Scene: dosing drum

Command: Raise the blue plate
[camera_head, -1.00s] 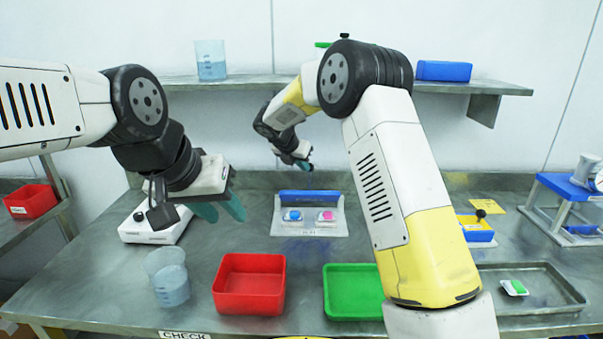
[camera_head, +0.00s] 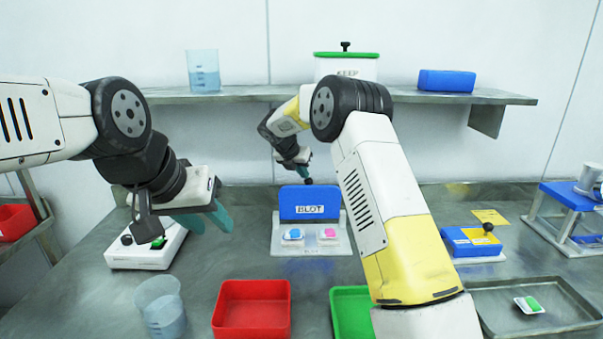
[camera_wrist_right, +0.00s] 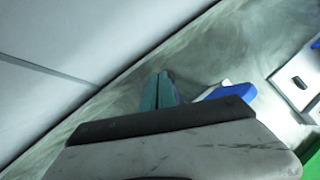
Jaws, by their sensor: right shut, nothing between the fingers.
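The blue plate (camera_head: 309,203), labelled BLOT, stands raised at the back of a pale base (camera_head: 311,246). A small dark knob (camera_head: 309,181) is at its top edge. A blue and a pink piece lie on the base in front of it. My right gripper (camera_head: 305,170) is shut and empty, close to the knob; I cannot tell whether they touch. In the right wrist view its teal fingers (camera_wrist_right: 162,90) are together, with a blue edge (camera_wrist_right: 232,93) beside them. My left gripper (camera_head: 212,226) is open and empty above the white device at left.
A red tray (camera_head: 252,309), a green tray (camera_head: 349,311) and a beaker (camera_head: 161,307) stand at the front. A white device (camera_head: 147,249) is at left. A blue block with a knob (camera_head: 472,242) and a metal tray (camera_head: 532,304) are at right. A shelf (camera_head: 250,93) runs behind.

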